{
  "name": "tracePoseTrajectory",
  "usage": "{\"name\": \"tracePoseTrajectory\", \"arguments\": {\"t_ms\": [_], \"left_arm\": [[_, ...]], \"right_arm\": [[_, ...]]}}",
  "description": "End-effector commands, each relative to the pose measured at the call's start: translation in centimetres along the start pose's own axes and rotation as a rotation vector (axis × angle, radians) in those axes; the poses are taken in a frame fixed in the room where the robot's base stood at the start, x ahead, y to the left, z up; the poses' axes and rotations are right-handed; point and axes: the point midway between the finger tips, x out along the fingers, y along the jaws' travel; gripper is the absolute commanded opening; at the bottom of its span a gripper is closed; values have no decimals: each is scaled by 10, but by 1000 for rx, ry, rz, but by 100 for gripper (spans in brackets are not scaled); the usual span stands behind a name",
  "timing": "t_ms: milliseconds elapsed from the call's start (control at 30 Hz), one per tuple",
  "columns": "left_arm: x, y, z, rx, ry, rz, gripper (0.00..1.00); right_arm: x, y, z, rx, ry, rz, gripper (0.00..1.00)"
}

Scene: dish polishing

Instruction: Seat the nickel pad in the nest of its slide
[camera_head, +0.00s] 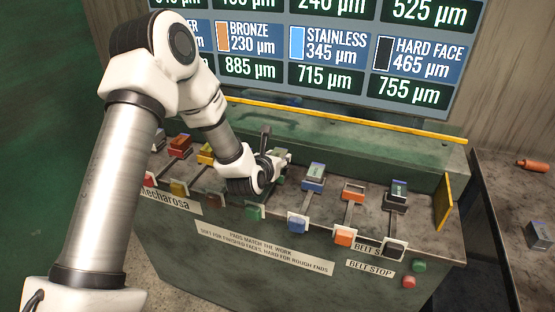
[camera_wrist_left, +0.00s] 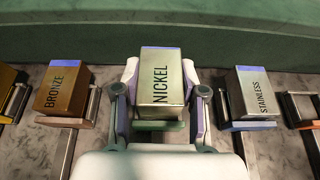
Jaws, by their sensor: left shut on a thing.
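The nickel pad (camera_wrist_left: 165,78), a pale metal block lettered NICKEL, stands between the two fingers of my left gripper (camera_wrist_left: 160,100) in the left wrist view. The gripper is shut on it. The green front edge of the slide's nest (camera_wrist_left: 158,126) shows just below the pad; I cannot tell whether the pad rests fully down in it. In the head view my left gripper (camera_head: 278,162) is over the green-handled slide (camera_head: 255,212) and mostly hides the pad. My right gripper is not in view.
A bronze pad (camera_wrist_left: 63,90) and a stainless pad (camera_wrist_left: 252,93) sit in nests on either side, close to the fingers. An orange-handled slide (camera_head: 353,190) has an empty-looking nest. A yellow plate (camera_head: 443,203) stands at the bench's right end.

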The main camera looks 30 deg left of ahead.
Motion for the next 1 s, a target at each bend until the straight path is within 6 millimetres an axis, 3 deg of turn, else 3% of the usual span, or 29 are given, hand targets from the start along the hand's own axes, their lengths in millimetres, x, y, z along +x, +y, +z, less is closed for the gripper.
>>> {"name": "tracePoseTrajectory", "arguments": {"t_ms": [1000], "left_arm": [[0, 0, 2, -1, -4, 0, 0]], "right_arm": [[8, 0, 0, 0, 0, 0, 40]]}}
